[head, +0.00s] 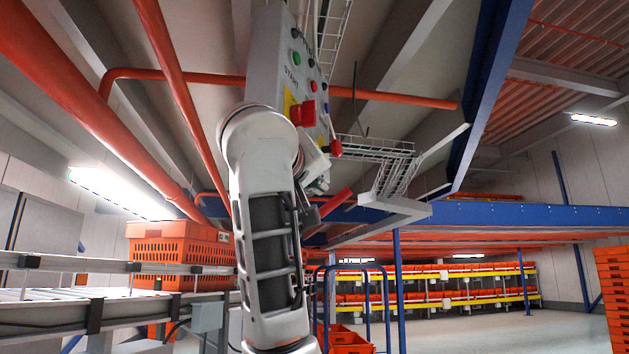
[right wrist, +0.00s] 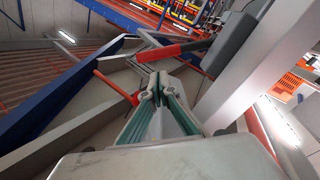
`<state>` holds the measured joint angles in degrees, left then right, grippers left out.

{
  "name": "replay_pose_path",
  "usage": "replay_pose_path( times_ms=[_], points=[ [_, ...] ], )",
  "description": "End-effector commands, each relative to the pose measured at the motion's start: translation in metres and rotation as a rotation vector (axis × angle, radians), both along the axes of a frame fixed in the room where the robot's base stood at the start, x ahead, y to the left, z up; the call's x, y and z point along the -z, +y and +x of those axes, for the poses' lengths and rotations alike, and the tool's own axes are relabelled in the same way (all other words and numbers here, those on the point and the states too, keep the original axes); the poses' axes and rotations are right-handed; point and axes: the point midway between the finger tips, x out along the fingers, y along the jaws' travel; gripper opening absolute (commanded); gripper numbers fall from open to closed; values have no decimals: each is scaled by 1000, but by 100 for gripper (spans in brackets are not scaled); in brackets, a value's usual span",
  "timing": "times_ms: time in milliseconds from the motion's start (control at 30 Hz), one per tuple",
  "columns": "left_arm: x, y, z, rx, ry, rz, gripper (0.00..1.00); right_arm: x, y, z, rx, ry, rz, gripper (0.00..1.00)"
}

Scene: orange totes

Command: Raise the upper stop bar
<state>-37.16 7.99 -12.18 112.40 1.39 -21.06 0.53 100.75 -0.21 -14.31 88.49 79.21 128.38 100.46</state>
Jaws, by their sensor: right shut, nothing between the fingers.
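My right arm rises through the middle of the head view and largely covers its own gripper (head: 318,172), which is beside the grey control box. In the right wrist view, the right gripper (right wrist: 160,86) has its teal-sided fingers together, with nothing between them. A short red bar (head: 336,202) with a dark piece at its lower end shows just right of my arm. In the right wrist view, a red bar (right wrist: 170,50) with a dark end lies beyond the fingertips, apart from them. I cannot tell for certain whether it is the upper stop bar. My left gripper is out of view.
The grey control box (head: 272,65) carries coloured buttons and a red switch. Orange pipes (head: 165,72) and a wire cable tray (head: 375,146) run close by. Roller conveyors with an orange tote (head: 178,252) stand at left. Shelves of totes (head: 430,285) stand behind, with open floor at right.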

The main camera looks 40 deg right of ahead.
Motion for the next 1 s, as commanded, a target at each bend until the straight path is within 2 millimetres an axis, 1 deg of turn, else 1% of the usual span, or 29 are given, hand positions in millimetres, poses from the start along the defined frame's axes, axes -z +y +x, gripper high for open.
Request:
replay_pose_path(
  times_ms=[33,100,233,333,533,1000],
  points=[
    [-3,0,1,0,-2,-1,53,-2,-10,4,6,1,0,0],
    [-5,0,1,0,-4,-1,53,-3,-19,10,6,0,-1,0],
    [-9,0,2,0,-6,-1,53,-4,-34,21,5,1,-1,0],
    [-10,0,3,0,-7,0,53,-4,-42,26,3,0,-1,0],
    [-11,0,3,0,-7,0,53,-4,-47,31,1,0,0,0],
    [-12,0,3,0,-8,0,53,-2,-47,30,-1,-20,13,0]
  ],
)
